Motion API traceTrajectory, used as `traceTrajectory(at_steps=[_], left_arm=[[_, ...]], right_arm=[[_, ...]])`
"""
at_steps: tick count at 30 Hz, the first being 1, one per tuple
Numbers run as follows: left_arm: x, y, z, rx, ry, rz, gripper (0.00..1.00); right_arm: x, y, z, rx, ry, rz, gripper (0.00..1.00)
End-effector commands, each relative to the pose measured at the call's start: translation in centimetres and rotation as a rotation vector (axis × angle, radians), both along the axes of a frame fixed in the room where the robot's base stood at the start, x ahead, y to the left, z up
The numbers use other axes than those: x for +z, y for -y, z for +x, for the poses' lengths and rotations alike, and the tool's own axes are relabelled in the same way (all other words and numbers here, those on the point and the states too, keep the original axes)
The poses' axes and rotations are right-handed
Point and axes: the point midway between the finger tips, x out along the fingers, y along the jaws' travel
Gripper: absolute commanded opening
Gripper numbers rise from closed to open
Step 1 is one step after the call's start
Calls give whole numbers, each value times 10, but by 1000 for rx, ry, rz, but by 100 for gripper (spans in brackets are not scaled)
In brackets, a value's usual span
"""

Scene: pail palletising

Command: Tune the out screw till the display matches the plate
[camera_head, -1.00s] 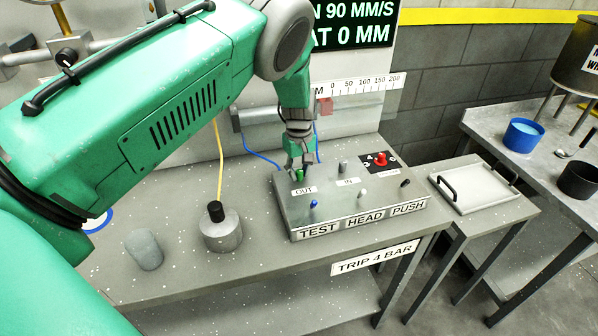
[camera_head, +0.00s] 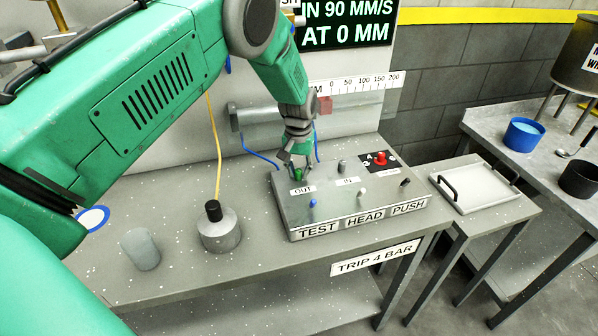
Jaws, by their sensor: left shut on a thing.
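The grey control box (camera_head: 330,212) stands on the bench, with "TEST", "HEAD" and "PUSH" plates on its front. The green out screw (camera_head: 298,174) sits at its back left behind the "OUT" label (camera_head: 302,190). My left gripper (camera_head: 297,168) reaches down from above and is shut on the out screw; its fingers partly cover it. The display (camera_head: 348,22) at the top shows "IN 90 MM/S" and "AT 0 MM"; its upper lines are cut off or hidden by my arm. A "TRIP 4 BAR" plate (camera_head: 375,258) is on the bench front. My right gripper is not in view.
The box also has a grey "IN" screw (camera_head: 343,166), a red knob (camera_head: 380,157) and small levers. A weight with a black knob (camera_head: 220,230) and a grey cylinder (camera_head: 142,249) stand left. A tray (camera_head: 475,187) and blue bowl (camera_head: 523,134) are right.

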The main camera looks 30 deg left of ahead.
Motion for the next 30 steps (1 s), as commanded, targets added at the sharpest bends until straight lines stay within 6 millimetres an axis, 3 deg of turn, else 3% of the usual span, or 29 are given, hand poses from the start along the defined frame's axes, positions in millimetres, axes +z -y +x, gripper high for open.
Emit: traceTrajectory(at_steps=[21,22,23,30], left_arm=[[1,-1,1,-75,2,1,0],[1,-1,0,-74,2,1,30],[1,-1,0,-74,2,1,39],[0,-1,0,-74,1,0,39]], right_arm=[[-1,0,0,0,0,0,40],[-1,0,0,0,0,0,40],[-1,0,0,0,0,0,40],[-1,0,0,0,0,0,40]])
